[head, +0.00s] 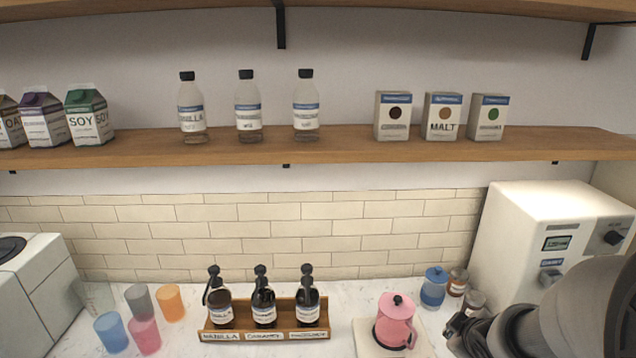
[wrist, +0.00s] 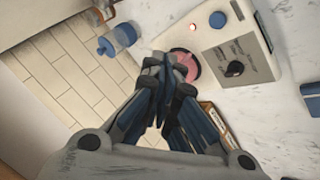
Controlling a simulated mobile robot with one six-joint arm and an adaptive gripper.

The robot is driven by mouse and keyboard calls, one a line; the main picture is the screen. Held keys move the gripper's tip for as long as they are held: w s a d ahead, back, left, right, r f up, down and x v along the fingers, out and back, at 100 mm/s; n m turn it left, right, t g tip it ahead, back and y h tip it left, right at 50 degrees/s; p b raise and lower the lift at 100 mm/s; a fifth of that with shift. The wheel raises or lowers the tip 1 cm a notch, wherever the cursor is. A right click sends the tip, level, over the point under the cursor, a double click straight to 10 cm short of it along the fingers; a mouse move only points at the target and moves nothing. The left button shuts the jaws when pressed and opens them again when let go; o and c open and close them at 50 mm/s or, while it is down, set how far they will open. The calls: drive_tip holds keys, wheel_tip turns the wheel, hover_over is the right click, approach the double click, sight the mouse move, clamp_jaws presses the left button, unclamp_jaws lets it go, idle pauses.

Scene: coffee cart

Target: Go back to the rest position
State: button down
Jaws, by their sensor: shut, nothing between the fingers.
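My gripper (head: 462,328) is at the lower right of the head view, above the counter and to the right of the pink kettle (head: 395,322). It is shut and empty. My arm comes in from the right edge in front of the white machine. In the wrist view the closed fingertips (wrist: 172,64) overlap a round pink shape (wrist: 189,69) on a pale unit with a black knob. The fingers hide part of that pink shape, and I cannot tell the gap between them.
A blue-lidded jar (head: 434,287) and small brown jars (head: 457,281) stand behind my gripper. The white machine (head: 530,225) is to the right. A wooden rack (head: 243,335) holds three pump bottles. Coloured cups (head: 143,336) stand left. A shelf (head: 350,149) with bottles, cartons and boxes runs above.

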drive_tip(key=s+a+r+m+g+y+b, duration=0.1)
drive_tip(key=s+a+r+m, duration=0.2)
drive_tip(key=s+a, duration=0.4)
drive_tip(key=s+a+r+m+g+y+b, duration=0.1)
drive_tip(key=s+a+r+m, duration=0.3)
drive_tip(key=s, duration=1.2)
drive_tip(key=a+g+b, duration=0.1)
drive_tip(key=a, duration=0.2)
drive_tip(key=shift+a+r+m, duration=0.25)
drive_tip(key=shift+a+m, duration=0.05)
drive_tip(key=c, duration=2.4)
unclamp_jaws()
idle(0.5)
